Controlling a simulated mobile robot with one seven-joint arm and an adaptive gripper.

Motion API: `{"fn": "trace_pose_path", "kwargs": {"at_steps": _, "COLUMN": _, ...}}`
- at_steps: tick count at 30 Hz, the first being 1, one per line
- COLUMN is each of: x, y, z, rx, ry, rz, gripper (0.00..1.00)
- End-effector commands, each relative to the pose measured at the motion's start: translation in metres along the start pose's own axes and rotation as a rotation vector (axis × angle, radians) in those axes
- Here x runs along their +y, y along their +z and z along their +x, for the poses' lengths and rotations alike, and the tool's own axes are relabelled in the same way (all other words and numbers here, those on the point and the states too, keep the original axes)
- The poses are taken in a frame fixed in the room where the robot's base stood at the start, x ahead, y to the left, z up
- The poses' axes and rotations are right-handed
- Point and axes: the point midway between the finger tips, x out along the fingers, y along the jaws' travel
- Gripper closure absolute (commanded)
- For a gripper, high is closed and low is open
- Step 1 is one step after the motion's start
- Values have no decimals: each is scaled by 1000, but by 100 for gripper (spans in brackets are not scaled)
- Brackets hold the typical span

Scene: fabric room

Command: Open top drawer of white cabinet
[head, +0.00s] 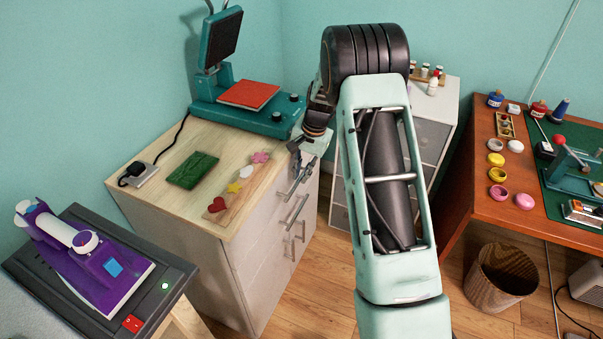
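A whitish cabinet (215,260) with a pale wooden top stands at centre left. Its front faces right and carries several metal bar handles, such as a lower handle (296,210). My gripper (297,175) is at the upper part of this front, near the top edge, pointing down. It overlaps the topmost handle in the picture. Whether it touches or grips that handle is too small to tell, and so is its finger opening. No clear drawer gap shows. Another white cabinet (452,100) with grey drawer fronts stands behind my arm, which hides part of it.
A purple machine (85,260) stands at left. Floor shows between.

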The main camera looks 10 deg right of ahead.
Motion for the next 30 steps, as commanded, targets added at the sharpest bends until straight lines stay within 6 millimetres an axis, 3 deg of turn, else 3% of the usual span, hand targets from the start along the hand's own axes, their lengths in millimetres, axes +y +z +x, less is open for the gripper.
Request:
{"fn": "trace_pose_path", "kwargs": {"at_steps": 3, "x": 0, "y": 0, "z": 0, "rx": 0, "ry": 0, "rz": 0, "gripper": 100}}
{"fn": "trace_pose_path", "kwargs": {"at_steps": 19, "x": 7, "y": 0, "z": -2, "rx": 1, "ry": 0, "rz": 1, "gripper": 100}}
{"fn": "trace_pose_path", "kwargs": {"at_steps": 23, "x": 24, "y": 0, "z": -5, "rx": -1, "ry": 2, "rz": 3, "gripper": 100}}
{"fn": "trace_pose_path", "kwargs": {"at_steps": 30, "x": 77, "y": 0, "z": -15, "rx": -1, "ry": 2, "rz": 7, "gripper": 100}}
